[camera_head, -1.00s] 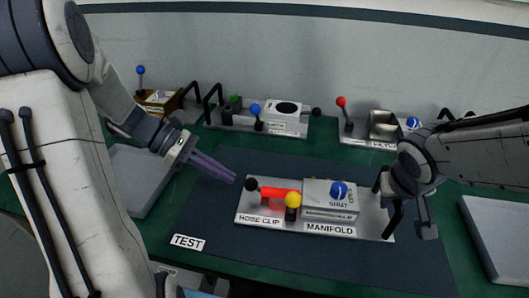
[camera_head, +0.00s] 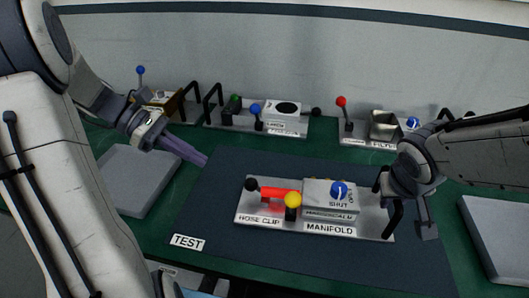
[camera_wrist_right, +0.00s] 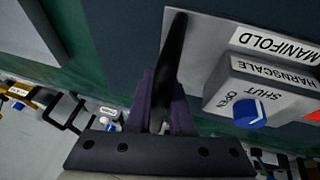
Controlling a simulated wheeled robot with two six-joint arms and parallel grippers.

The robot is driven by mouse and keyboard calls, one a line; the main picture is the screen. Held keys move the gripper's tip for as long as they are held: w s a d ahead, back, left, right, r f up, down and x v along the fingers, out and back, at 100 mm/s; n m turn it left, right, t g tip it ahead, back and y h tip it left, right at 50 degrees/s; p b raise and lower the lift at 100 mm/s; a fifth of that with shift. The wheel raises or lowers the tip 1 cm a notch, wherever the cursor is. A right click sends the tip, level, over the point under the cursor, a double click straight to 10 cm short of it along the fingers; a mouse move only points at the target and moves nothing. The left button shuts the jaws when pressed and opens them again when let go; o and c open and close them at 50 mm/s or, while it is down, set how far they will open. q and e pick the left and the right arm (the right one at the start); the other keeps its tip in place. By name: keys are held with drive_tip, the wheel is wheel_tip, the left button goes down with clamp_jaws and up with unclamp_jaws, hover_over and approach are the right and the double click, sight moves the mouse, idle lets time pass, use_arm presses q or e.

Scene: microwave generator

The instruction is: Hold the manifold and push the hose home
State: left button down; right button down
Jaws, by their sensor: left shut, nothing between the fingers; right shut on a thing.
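The manifold (camera_head: 318,205) is a grey box with a blue knob marked SHUT, on a light plate (camera_head: 355,228) labelled HOSE CLIP and MANIFOLD. A red hose (camera_head: 279,194) lies against its left side, by a black ball and a yellow-topped lever (camera_head: 292,202); whether it is fully seated I cannot tell. My right gripper (camera_wrist_right: 163,115) is shut on the black handle (camera_wrist_right: 175,50) at the plate's right end; the manifold (camera_wrist_right: 265,85) shows beside it. My left gripper (camera_head: 203,160) is shut and empty, above the mat's left edge, apart from the hose.
The plate lies on a dark mat (camera_head: 240,250) marked TEST on a green bench. Behind stand other fixtures: a brown one (camera_head: 165,102), a white one (camera_head: 283,115) and one with a red-topped lever (camera_head: 342,104). Grey pads lie left (camera_head: 137,180) and right (camera_head: 500,235).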

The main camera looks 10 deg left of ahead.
drive_tip(key=shift+s+f, duration=0.2)
drive_tip(key=c, duration=0.7)
unclamp_jaws()
drive_tip(key=shift+c, duration=0.2)
use_arm(q)
drive_tip(key=shift+v, duration=0.85)
use_arm(e)
drive_tip(key=shift+w+r, duration=0.1)
drive_tip(key=shift+r, duration=0.1)
